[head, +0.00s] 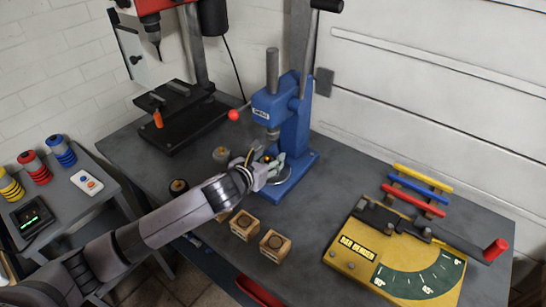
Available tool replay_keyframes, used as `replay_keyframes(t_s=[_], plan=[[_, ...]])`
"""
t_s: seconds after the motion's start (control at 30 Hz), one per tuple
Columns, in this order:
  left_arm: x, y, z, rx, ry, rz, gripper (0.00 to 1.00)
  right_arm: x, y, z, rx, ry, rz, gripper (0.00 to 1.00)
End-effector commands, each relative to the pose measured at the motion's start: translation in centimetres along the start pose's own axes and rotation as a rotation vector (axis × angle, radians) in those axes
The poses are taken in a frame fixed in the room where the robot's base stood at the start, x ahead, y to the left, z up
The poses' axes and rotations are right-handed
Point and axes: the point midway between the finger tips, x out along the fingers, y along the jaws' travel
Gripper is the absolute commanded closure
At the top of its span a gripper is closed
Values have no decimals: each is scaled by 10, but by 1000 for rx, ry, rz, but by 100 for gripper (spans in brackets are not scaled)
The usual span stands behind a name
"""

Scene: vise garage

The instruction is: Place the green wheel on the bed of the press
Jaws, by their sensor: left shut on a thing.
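Contact with the bed is also unclear. My right gripper is not in view.
Wooden blocks with round recesses (274,245) sit at the bench's front edge. A black drill press base (180,120) stands left, a yellow bar bender (395,262) right. A side table (75,195) holds coloured ring stacks. The bench between press and bender is clear.

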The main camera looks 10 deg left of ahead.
Motion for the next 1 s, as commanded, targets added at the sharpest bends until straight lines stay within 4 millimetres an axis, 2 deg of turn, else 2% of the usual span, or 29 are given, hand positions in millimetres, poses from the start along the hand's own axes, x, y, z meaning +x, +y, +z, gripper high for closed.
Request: replay_keyframes(t_s=[0.03, 0.1, 0.23, 0.53, 0.9, 0.93, 1.0], plan=[[10, -1, 8, -4, -2, -1, 87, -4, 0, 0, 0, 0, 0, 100], [20, 0, 11, -3, -2, 0, 87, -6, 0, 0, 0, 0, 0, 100], [31, 0, 14, -2, -1, 0, 87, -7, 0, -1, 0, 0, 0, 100], [44, -1, -17, -2, 2, -1, 87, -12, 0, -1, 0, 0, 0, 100], [46, 0, -21, 2, -1, -1, 87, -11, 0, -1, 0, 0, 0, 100], [46, 0, -22, 2, 0, 0, 54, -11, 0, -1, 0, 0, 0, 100], [46, 0, -22, 1, 0, 0, 50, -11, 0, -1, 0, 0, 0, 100]])
